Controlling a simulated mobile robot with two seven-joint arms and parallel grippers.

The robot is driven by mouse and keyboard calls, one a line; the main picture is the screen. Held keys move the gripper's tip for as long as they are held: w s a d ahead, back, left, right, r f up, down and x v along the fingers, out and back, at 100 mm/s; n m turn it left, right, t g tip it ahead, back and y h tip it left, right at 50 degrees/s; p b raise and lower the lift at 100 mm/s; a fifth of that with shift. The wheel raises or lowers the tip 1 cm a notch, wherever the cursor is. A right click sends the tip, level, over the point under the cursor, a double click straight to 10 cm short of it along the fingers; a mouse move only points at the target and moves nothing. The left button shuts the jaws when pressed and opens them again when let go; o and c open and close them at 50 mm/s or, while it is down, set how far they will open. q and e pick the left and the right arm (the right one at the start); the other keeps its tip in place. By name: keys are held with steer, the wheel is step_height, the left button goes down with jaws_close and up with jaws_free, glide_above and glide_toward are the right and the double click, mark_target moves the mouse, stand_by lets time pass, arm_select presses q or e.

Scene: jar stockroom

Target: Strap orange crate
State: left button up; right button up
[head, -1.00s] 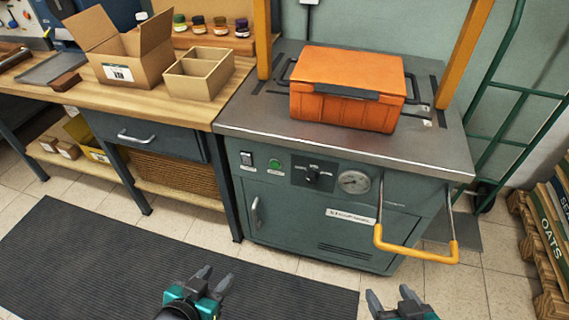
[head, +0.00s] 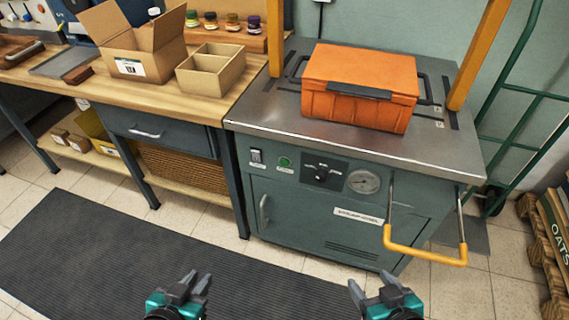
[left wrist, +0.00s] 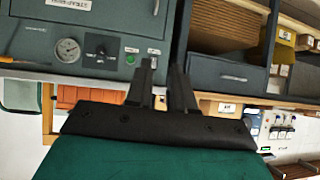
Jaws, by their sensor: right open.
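The orange crate (head: 360,85) sits closed on the metal top of the strapping machine (head: 330,190), between two yellow uprights of its arch. I see no strap around the crate. The machine's front has a green button (head: 284,162), a dark knob (head: 321,174), a gauge (head: 364,181) and a yellow-gripped handle (head: 425,257). My left gripper (head: 190,282) is open and empty, low in front of the machine. In the left wrist view its fingers (left wrist: 163,82) stand apart with nothing between them. My right gripper (head: 371,284) is open and empty, also well short of the machine.
A wooden workbench (head: 165,95) adjoins the machine on the left, with an open cardboard box (head: 133,50), a divided box (head: 211,73) and several jars. A green hand truck (head: 515,110) and a pallet (head: 540,250) stand at the right. A dark mat (head: 110,250) covers the floor.

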arm_select(q)
jaws_close()
steer(key=shift+s+f, duration=0.1)
steer(key=shift+s, duration=0.05)
stand_by(1.1)
